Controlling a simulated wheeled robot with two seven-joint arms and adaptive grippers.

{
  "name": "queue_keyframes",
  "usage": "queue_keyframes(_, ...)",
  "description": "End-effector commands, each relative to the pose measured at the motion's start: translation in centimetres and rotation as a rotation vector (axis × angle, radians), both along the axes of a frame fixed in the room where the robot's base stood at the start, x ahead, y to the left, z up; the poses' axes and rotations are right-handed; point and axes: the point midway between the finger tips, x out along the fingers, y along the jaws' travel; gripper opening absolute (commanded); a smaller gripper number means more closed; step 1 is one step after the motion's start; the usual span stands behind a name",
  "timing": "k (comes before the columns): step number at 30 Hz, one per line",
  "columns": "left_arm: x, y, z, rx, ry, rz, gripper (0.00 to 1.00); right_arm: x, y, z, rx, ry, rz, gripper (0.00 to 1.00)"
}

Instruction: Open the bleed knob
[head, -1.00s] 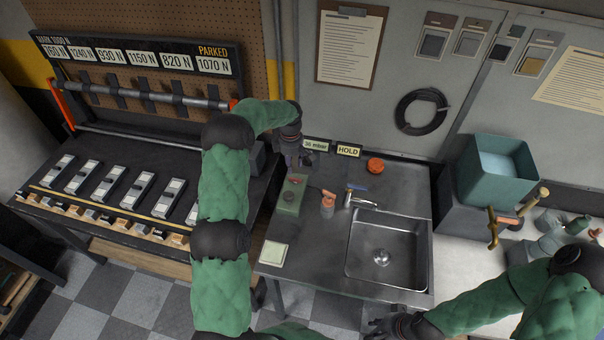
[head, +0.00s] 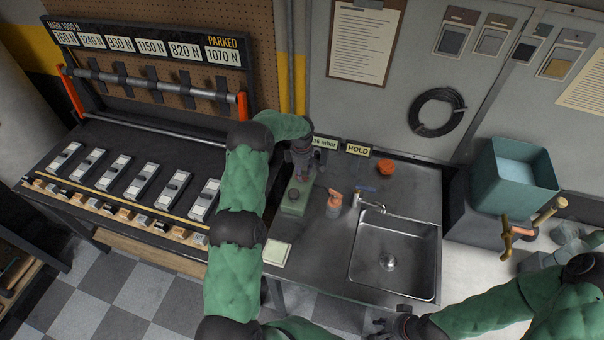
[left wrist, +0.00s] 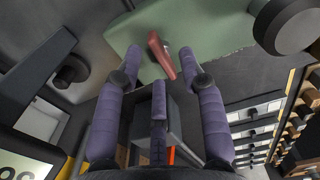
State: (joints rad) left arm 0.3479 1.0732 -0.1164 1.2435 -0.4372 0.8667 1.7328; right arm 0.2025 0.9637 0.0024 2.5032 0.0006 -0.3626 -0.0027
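The green box (head: 296,203) stands on the steel bench, with a dark round dial on its top. A red, lever-like knob (left wrist: 161,55) sits on the green surface in the left wrist view; I take it to be the bleed knob. In the head view my left gripper covers it. My left gripper (head: 300,176) points down over the far end of the box. In the left wrist view its purple fingers (left wrist: 166,50) are apart, with the red knob between and just beyond the tips. Contact cannot be told. My right gripper (head: 384,328) is low in the head view, its fingers unclear.
Displays reading 36 mbar (head: 324,142) and HOLD (head: 358,150) stand behind the box. A pale pad (head: 276,252) lies in front. The rack bench (head: 150,150) is left.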

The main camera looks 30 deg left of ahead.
Motion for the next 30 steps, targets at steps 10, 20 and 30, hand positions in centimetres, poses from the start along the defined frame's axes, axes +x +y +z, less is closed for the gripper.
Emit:
queue_keyframes(10, 0.0, 0.0, -1.6, 0.0, -0.001, 0.0, 0.4, 0.0, 0.0, 0.1, 0.0, 0.0, 0.0, 0.26)
queue_keyframes(20, 0.0, 0.0, -1.6, -0.001, -0.001, 0.0, 0.0, 0.0, 0.0, 0.1, 0.0, 0.0, 0.0, 0.26)
queue_keyframes(30, 0.1, 0.0, -1.7, 0.001, -0.004, -0.026, 0.0, 0.0, 0.0, -0.3, 0.0, 0.0, 0.0, 0.26)
